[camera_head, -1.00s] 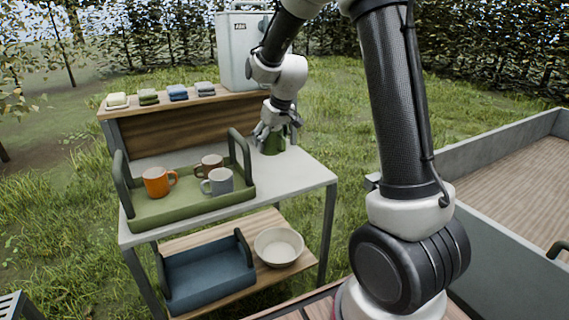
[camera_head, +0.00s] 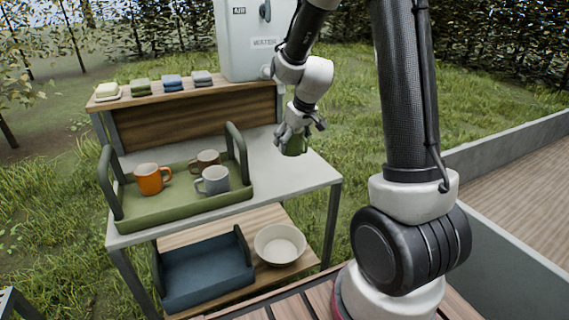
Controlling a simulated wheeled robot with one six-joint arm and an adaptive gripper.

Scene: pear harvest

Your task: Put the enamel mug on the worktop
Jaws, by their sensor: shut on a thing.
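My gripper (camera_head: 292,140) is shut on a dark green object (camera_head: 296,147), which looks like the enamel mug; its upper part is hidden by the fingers. It appears over the back right part of the pale grey worktop (camera_head: 285,178), close to the right edge in the picture. I cannot tell whether its base touches the worktop or hangs a little above it. An orange mug (camera_head: 149,180), a brown mug (camera_head: 205,163) and a grey mug (camera_head: 213,181) stand in a green tray (camera_head: 185,212) on the left of the worktop.
The lower shelf holds a blue tray (camera_head: 205,272) and a cream bowl (camera_head: 280,246). The front right of the worktop is clear.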

